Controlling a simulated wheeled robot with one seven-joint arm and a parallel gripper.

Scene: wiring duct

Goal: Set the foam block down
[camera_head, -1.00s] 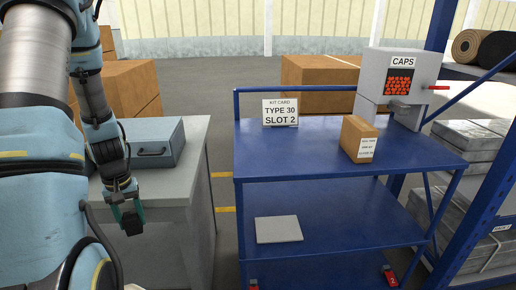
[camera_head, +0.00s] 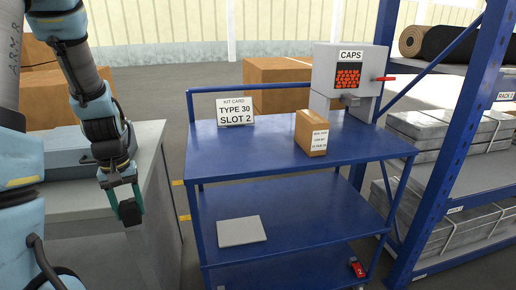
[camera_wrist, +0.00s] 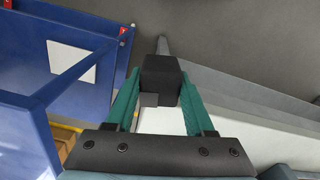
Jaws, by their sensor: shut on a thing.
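My gripper (camera_head: 126,203) hangs at the left in the head view, near the front edge of the grey cabinet. Its green fingers are shut on a dark block, the foam block (camera_head: 130,211). In the wrist view the black foam block (camera_wrist: 161,78) sits between the fingertips of my gripper (camera_wrist: 160,92). Below and around it I see the floor and the cabinet's edge.
A blue cart (camera_head: 270,150) stands to the right, with a kit card (camera_head: 235,112) reading TYPE 30 SLOT 2, a cardboard box (camera_head: 311,133) and a CAPS dispenser (camera_head: 349,75). A grey plate (camera_head: 242,231) lies on its lower shelf. The grey cabinet (camera_head: 90,235) is left; a blue rack post (camera_head: 440,150) is right.

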